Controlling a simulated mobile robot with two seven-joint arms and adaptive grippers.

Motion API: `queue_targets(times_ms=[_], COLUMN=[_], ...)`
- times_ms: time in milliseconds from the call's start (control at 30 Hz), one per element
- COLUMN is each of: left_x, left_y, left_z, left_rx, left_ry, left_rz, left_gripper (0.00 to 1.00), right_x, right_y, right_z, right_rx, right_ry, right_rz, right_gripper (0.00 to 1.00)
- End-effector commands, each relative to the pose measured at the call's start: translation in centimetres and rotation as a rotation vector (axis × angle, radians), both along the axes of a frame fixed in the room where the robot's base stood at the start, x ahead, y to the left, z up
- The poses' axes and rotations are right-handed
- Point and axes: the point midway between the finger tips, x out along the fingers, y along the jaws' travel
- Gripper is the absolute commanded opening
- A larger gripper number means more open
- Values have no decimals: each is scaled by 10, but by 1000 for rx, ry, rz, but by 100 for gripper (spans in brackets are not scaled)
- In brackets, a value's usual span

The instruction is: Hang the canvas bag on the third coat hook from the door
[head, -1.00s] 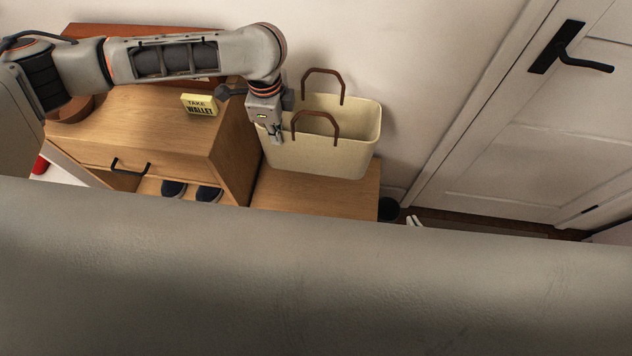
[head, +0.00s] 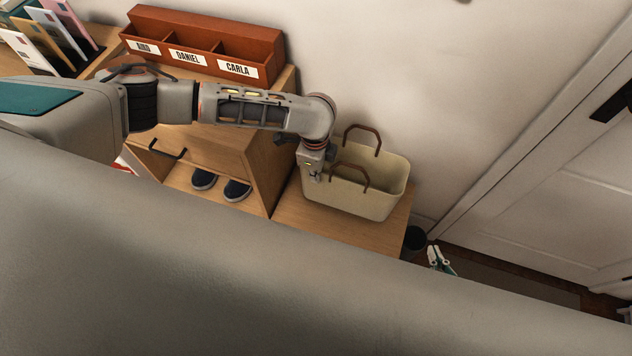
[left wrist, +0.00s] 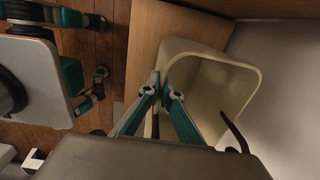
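The cream canvas bag (head: 385,202) with two brown handles stands upright on the low wooden bench, against the wall. My left gripper (head: 315,176) is at the bag's left side. In the left wrist view its fingers (left wrist: 162,88) are close together on the bag's rim, with a brown handle (left wrist: 155,126) between them lower down. The bag's open, empty-looking mouth (left wrist: 215,85) shows there too. My right gripper (head: 438,257) is low, right of the bench, apart from the bag; its fingertips are spread in the left wrist view (left wrist: 98,48). No coat hook is clearly visible.
The white door (head: 545,190) is at the right. The wooden cabinet (head: 258,172) with dark shoes stands left of the bag, with a red-brown name organizer (head: 205,52) on it. A dark bin (head: 415,238) is beside the bench (head: 290,208). The wall above the bag is mostly bare.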

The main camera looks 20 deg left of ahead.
Motion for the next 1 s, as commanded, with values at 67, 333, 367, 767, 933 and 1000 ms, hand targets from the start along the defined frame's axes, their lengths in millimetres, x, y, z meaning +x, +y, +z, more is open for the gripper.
queue_targets(times_ms=[67, 333, 367, 767, 933, 1000], left_x=[1, 0, 0, 0, 0, 0], left_y=[0, 0, 0, 1, 1, 1], left_z=[-4, -34, -36, -43, -42, -42], left_rx=[-1, 1, 0, 1, 1, 1], left_ry=[-2, 0, -1, 0, 0, 0], left_rz=[0, 1, 1, -1, -1, 0], left_gripper=[0, 0, 0, 21, 21, 21], right_x=[-1, -3, -3, -1, 0, 0], right_y=[-1, -3, -3, -4, -3, -3], right_z=[-3, -5, -4, -2, 0, 1], right_rx=[-3, -7, -7, -7, -6, -6], right_ry=[3, 12, 12, 8, 3, 2], right_rz=[-1, -1, -1, -2, -2, -2], right_gripper=[0, 0, 0, 0, 0, 0])
